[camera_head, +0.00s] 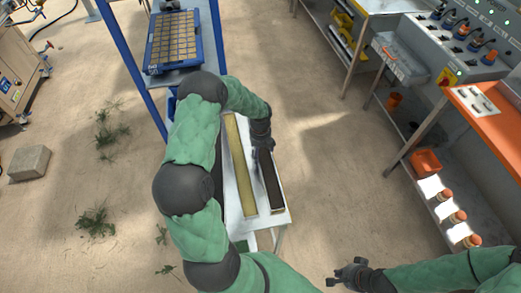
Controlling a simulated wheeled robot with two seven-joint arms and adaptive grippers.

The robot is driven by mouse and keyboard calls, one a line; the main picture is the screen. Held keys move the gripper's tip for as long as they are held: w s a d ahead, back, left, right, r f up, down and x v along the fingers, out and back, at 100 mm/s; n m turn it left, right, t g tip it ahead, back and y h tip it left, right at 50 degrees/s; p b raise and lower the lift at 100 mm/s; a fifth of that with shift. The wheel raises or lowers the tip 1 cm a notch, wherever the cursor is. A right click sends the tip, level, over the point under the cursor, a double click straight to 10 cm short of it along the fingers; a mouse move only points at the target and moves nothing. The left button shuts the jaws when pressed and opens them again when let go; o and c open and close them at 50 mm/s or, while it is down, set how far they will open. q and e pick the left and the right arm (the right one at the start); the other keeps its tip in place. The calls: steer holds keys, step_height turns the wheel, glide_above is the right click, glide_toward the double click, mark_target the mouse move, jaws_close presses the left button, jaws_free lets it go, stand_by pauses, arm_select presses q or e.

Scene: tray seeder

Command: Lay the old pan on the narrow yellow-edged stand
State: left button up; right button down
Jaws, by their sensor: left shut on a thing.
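A long, narrow dark pan (273,187) with a pale rim lies along the right side of a white table. My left gripper (263,149) is at its far end, shut on it. A long, narrow yellow-edged strip (241,170) lies to the left of the pan, roughly parallel, with a gap between them. I cannot tell whether this strip is the stand itself. My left arm covers the table's left side. My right gripper (343,276) is empty, its fingers apart, low in the picture and right of the table.
A blue-framed rack holds a blue tray (148,68) of brown cells behind my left arm. An orange-topped bench (484,122) and shelves with several bottles stand at the right. A grey block (29,163) lies at the left. The sandy floor between table and benches is clear.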

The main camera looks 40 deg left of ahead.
arm_select(q)
steer(key=shift+f, duration=0.2)
stand_by(0.6)
steer(key=o, duration=1)
steer(key=shift+o, duration=0.2)
step_height(320, 180, up, 12)
